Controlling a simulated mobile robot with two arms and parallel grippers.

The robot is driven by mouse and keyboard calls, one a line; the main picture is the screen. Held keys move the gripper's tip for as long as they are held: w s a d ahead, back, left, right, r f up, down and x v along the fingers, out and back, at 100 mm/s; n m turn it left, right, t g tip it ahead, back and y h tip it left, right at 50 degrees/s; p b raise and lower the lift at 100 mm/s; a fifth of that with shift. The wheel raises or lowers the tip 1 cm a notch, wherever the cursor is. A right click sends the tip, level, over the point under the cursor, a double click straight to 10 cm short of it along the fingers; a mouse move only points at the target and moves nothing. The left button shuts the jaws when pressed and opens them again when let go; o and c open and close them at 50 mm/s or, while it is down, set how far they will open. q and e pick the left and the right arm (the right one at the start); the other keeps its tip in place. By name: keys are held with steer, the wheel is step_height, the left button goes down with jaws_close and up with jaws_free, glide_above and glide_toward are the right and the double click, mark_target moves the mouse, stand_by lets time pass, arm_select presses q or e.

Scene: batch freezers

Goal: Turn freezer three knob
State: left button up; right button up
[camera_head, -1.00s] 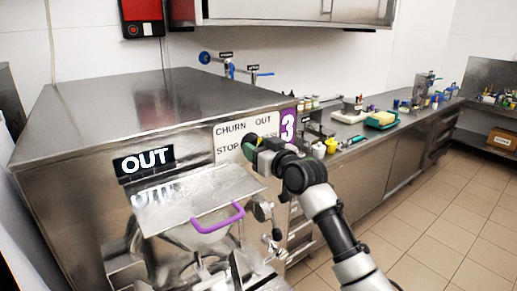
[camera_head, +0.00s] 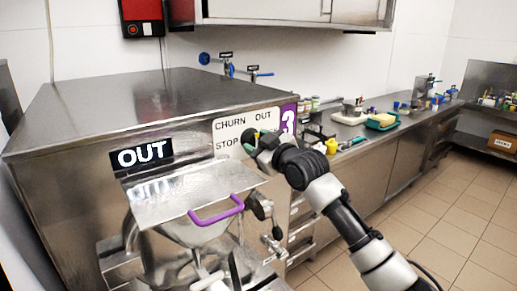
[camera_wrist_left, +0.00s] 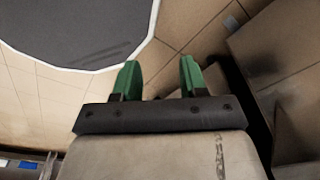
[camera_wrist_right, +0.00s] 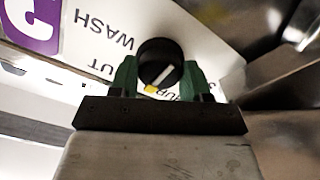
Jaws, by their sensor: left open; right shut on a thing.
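Freezer three (camera_head: 70,150) is a steel cabinet with a purple 3 label (camera_head: 289,122). A white label panel (camera_head: 232,127) reads CHURN, OUT and STOP. In the right wrist view, the round black knob (camera_wrist_right: 160,58) sits on the white panel, with a white pointer bar and a yellow end towards the lower left. My right gripper (camera_wrist_right: 158,80) is shut on the knob, with green fingers on either side. In the head view, my right gripper (camera_head: 250,142) covers the knob. My left gripper (camera_wrist_left: 156,78) is open and empty, seen only in the left wrist view.
A steel lid with a purple handle (camera_head: 216,212) juts out below the OUT sign (camera_head: 141,153). The tiled floor (camera_head: 440,215) at right is clear.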

steer(key=n, duration=0.3)
steer(key=shift+d+n, duration=0.1)
steer(key=shift+n, duration=0.3)
steer(key=n+p, duration=0.2)
steer(key=n, duration=0.1)
steer(key=shift+r+n, duration=0.15)
steer(key=shift+n, duration=0.15)
steer(key=n+p, duration=0.3)
steer(key=n, duration=0.3)
steer(key=shift+p, duration=0.35)
steer(key=shift+n+p, duration=0.95)
steer(key=shift+n, duration=1.55)
steer(key=o, duration=0.9)
